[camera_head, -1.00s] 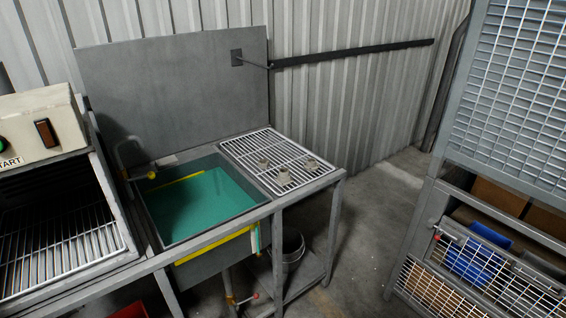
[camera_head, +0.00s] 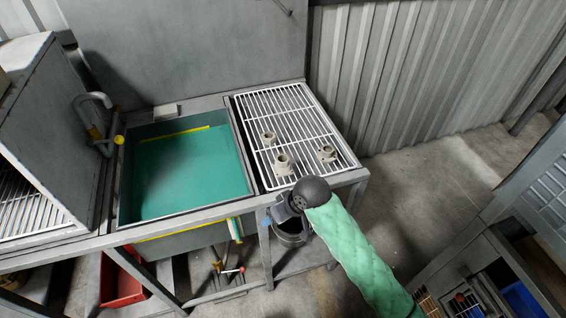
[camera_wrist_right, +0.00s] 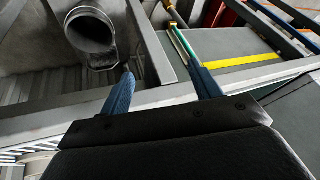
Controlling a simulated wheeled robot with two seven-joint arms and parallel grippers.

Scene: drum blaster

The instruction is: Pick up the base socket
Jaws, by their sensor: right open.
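Three small beige pipe-like fittings stand on the white wire rack (camera_head: 250,130) right of the basin. One is at the back left (camera_head: 269,139), one at the front (camera_head: 284,164) and one at the right (camera_head: 327,153). I cannot tell which is the base socket. My right gripper (camera_head: 270,220), on a green-sleeved arm, is just in front of the rack's front edge, apart from the fittings. In the right wrist view its two blue fingers (camera_wrist_right: 163,82) are spread with nothing between them. My left gripper is out of view.
A basin of green liquid (camera_head: 185,170) adjoins the rack on the left. A grey bucket (camera_head: 291,239) stands below, partly behind my gripper. A frame with bins (camera_head: 500,265) is at the lower right. Open floor (camera_head: 420,185) lies right of the bench.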

